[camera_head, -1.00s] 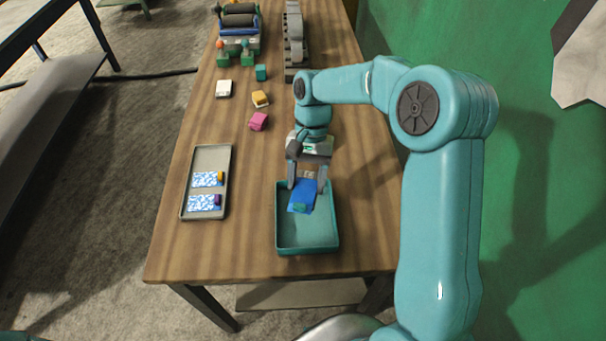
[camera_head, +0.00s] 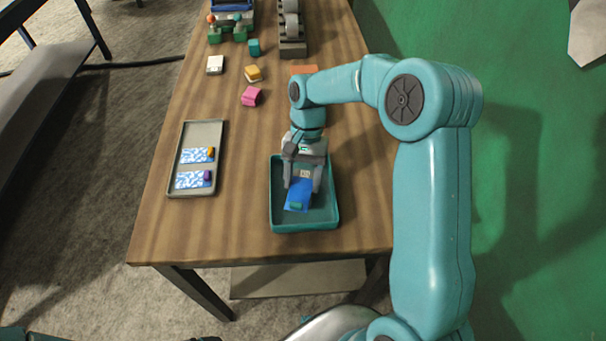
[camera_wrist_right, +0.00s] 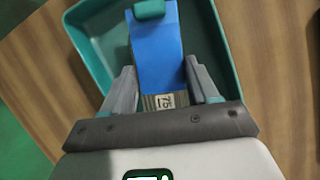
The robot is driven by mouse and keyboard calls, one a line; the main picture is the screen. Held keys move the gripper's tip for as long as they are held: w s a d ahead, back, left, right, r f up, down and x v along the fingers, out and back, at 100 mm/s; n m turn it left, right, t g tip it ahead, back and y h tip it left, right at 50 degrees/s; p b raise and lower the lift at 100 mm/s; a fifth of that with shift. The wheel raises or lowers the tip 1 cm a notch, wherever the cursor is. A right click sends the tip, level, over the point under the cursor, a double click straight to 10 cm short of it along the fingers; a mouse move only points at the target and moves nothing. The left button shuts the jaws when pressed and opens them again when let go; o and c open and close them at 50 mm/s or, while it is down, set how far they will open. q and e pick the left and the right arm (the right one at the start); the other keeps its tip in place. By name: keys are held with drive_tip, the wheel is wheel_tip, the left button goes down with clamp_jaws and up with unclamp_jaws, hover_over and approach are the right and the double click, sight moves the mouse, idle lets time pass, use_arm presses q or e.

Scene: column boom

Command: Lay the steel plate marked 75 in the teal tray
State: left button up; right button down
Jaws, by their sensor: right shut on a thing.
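The steel plate marked 75 (camera_head: 298,191) has a blue face and a small teal grip at its near end. In the right wrist view, the label 75 shows on the bare grey end of the plate (camera_wrist_right: 156,55). My right gripper (camera_head: 302,180) is shut on that end, one finger at each side. It holds the plate within the outline of the teal tray (camera_head: 303,226). Whether the plate touches the tray floor I cannot tell. The tray also shows in the right wrist view (camera_wrist_right: 86,60); its far side is partly hidden by my gripper in the head view. My left gripper is out of view.
A grey tray (camera_head: 202,135) on the left holds two blue-and-white plates with orange and purple grips. A magenta block (camera_head: 251,96), a yellow block (camera_head: 253,73) and a white block (camera_head: 215,65) lie farther back. The wood between the trays is clear.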

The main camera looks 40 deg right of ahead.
drive_tip(key=shift+f, duration=0.15)
drive_tip(key=shift+c, duration=1)
unclamp_jaws()
drive_tip(key=p+v, duration=0.1)
drive_tip(key=v, duration=1.5)
drive_tip(key=shift+r, duration=0.2)
drive_tip(key=shift+s, duration=0.15)
